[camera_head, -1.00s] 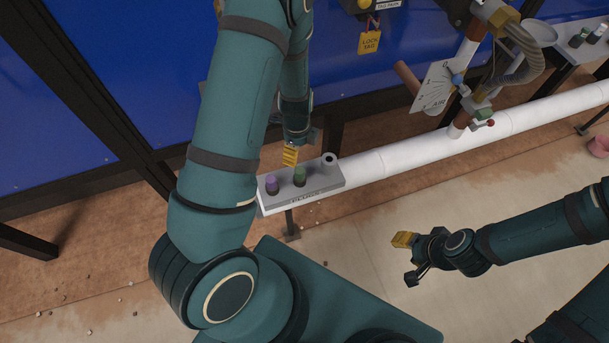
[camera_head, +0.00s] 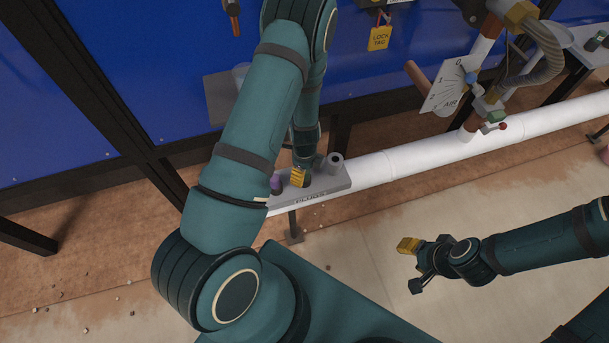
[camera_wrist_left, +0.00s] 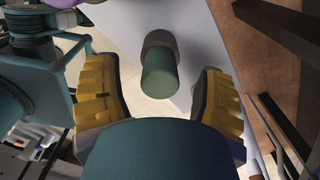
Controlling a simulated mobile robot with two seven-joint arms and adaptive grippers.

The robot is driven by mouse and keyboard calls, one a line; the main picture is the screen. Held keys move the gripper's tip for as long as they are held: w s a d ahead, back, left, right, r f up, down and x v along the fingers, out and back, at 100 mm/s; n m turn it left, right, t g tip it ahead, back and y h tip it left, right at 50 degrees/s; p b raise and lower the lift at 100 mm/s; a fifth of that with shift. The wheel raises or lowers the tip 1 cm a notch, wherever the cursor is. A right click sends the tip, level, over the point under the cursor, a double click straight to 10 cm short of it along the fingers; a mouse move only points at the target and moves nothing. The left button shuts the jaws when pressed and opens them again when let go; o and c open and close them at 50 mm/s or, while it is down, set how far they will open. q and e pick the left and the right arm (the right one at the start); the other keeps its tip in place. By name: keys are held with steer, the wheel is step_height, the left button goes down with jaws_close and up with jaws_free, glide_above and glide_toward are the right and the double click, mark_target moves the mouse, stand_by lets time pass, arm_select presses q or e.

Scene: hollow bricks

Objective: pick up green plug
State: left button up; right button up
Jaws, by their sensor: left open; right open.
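The green plug (camera_wrist_left: 158,78) stands between the two yellow fingers of my left gripper (camera_wrist_left: 160,100) in the left wrist view, with a visible gap on both sides. In the head view my left gripper (camera_head: 299,177) is over the grey plug tray (camera_head: 325,188) and hides the green plug. The left gripper is open. A purple plug (camera_head: 276,184) is just left of it on the tray. My right gripper (camera_head: 410,265) is open and empty, over the floor at the right.
A grey hollow cylinder (camera_head: 335,162) stands at the tray's right end. The tray sits along a white pipe (camera_head: 430,151). A gauge plate (camera_head: 444,86) and valve fittings rise from the pipe further right. Blue panels (camera_head: 150,80) stand behind.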

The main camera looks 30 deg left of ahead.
arm_select(q)
steer(key=shift+f, duration=0.7)
jaws_close()
steer(key=shift+r, duration=0.1)
